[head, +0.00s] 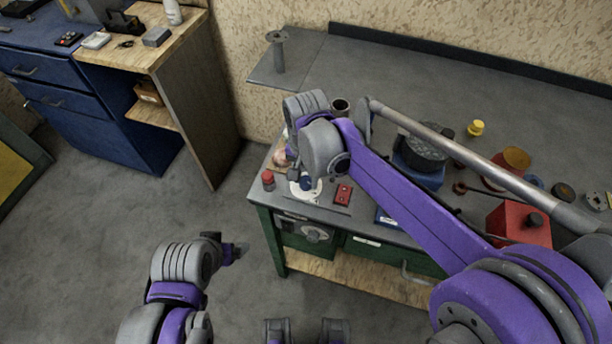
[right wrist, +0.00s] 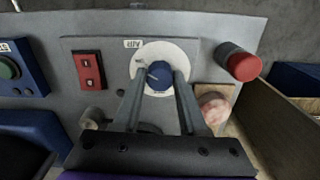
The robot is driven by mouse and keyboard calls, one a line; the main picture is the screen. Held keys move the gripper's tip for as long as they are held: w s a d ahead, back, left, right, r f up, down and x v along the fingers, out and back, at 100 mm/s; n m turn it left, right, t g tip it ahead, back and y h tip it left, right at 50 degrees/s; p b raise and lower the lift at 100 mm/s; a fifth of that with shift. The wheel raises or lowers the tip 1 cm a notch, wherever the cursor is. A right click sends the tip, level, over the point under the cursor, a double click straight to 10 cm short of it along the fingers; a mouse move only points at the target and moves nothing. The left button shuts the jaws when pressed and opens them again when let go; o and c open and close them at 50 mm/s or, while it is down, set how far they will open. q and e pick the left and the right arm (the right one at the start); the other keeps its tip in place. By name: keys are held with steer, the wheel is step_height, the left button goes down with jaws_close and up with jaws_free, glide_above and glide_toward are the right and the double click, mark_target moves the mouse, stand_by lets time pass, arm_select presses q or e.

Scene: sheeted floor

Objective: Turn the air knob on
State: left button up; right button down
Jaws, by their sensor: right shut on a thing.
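The air knob is a blue knob (right wrist: 158,75) on a round white dial plate (right wrist: 181,52), with an "AIR" label beside it in the right wrist view. In the head view the dial plate (head: 308,194) lies near the left end of the workbench top. My right gripper (right wrist: 160,78) is shut on the blue knob, one finger on each side. In the head view my right gripper (head: 305,181) reaches down at the dial, and my wrist partly hides it. My left gripper (head: 238,251) is over the open floor, apart from the bench; its jaws are too small to read.
A red two-button switch (right wrist: 88,72) and a red cylindrical knob (right wrist: 240,64) flank the dial. The workbench (head: 362,222) also bears a red box (head: 519,222) and a yellow knob (head: 476,128). A blue drawer cabinet (head: 110,125) stands at the left. The floor between is clear.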

mark_target(307, 181)
stand_by(0.5)
steer(key=shift+c, duration=2.2)
jaws_free()
step_height(307, 181, up, 11)
steer(key=shift+p, duration=0.45)
steer(key=s+d+f+n+t+p, duration=0.1)
steer(key=s+d+f, duration=0.3)
steer(key=s+d, duration=0.4)
steer(key=s+d+f+n+t+p, duration=0.1)
steer(key=s+d+f+n+t, duration=0.2)
steer(key=s+d, duration=0.4)
step_height(307, 181, down, 2)
steer(key=d+t, duration=0.1)
steer(key=d, duration=0.1)
steer(key=shift+s+d, duration=0.35)
